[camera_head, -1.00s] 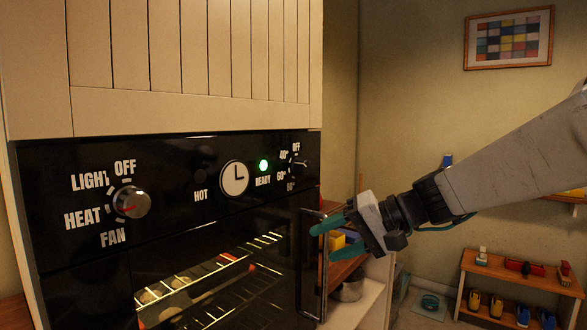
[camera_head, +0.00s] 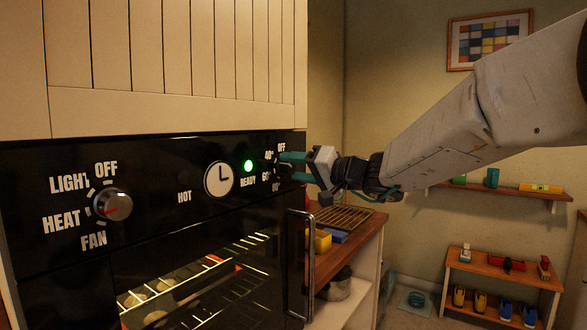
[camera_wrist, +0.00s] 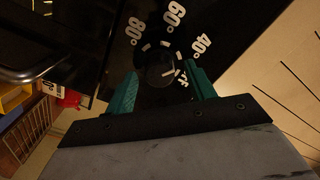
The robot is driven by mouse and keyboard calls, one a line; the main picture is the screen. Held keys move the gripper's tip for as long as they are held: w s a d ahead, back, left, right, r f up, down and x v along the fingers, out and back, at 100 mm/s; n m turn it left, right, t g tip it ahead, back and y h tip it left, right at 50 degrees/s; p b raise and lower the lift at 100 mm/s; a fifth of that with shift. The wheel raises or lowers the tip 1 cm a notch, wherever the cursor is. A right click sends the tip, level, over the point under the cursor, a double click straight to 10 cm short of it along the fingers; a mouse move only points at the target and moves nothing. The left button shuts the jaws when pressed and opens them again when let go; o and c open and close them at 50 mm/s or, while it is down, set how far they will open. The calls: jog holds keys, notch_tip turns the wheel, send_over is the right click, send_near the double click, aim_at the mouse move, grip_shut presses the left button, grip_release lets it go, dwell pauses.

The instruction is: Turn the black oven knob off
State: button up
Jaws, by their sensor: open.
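The black oven knob (camera_wrist: 160,72) sits on the right of the black oven panel, with 40°, 60°, 80° and OFF marks around it. In the wrist view its pale pointer line lies toward the partly hidden OFF mark. My gripper (camera_wrist: 160,90) is open, with its green fingers on either side of the knob's near part; I cannot tell whether they touch it. In the head view my gripper (camera_head: 282,167) is at the panel's right end and hides most of the knob. A silver knob (camera_head: 112,205) with a red pointer is at the left, its pointer toward HEAT.
A green READY light (camera_head: 248,165) is lit beside the clock dial (camera_head: 218,180). The oven door handle (camera_head: 308,265) stands out below my gripper. A wire rack (camera_head: 345,217) and small boxes are on the shelf unit to the right. Trays glow behind the oven door.

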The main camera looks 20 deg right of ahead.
jog(key=shift+w+a, duration=0.2)
jog(key=shift+w, duration=0.15)
jog(key=shift+a, duration=0.1)
jog(key=c, duration=1)
jog(key=m, duration=0.5)
jog(key=shift+m, duration=0.4)
jog(key=m, duration=0.5)
jog(key=shift+f, duration=0.15)
